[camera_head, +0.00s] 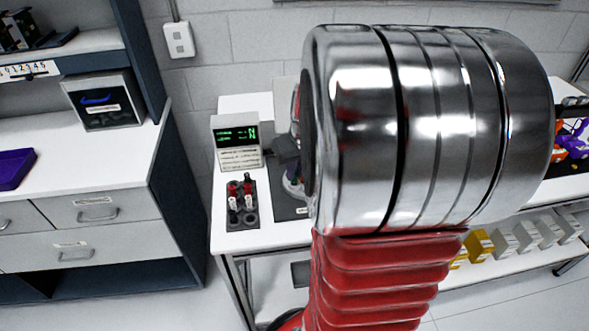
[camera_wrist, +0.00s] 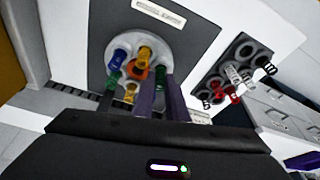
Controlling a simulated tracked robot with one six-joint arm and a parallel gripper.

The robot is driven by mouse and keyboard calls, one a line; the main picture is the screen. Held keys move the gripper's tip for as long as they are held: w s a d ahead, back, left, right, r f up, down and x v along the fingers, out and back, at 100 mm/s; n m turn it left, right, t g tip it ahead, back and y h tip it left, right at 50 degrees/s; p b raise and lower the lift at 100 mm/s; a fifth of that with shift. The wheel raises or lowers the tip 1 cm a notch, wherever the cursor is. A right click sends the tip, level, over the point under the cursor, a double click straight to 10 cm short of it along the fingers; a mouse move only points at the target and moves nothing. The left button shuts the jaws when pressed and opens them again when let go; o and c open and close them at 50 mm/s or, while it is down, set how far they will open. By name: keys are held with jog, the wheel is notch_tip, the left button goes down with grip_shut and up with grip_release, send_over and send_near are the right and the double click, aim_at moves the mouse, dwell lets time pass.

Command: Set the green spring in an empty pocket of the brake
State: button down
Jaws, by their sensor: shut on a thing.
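The brake (camera_wrist: 112,44) is a pale round plate on a dark grey mat in the wrist view, with coloured springs standing around an orange centre (camera_wrist: 138,71). A blue spring (camera_wrist: 120,54) and a yellow spring (camera_wrist: 145,53) stand at its far side. Another green spring (camera_wrist: 113,80) and a yellow one (camera_wrist: 130,92) are at the near left. My gripper (camera_wrist: 159,84) reaches over the plate's near right side, shut on a green spring (camera_wrist: 159,71) at its fingertips. The fingers hide part of the plate, so pockets there cannot be seen. In the head view my arm covers most of the brake.
A dark rack (camera_wrist: 238,65) with red, white and black pieces stands right of the mat; it also shows in the head view (camera_head: 235,213). A display box (camera_head: 237,142) with green characters stands behind it. A cabinet (camera_head: 90,165) is at the left.

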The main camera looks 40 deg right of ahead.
jog(key=shift+f, duration=0.45)
dwell(0.6)
jog(key=c, duration=1.7)
grip_release()
jog(key=shift+r, duration=3)
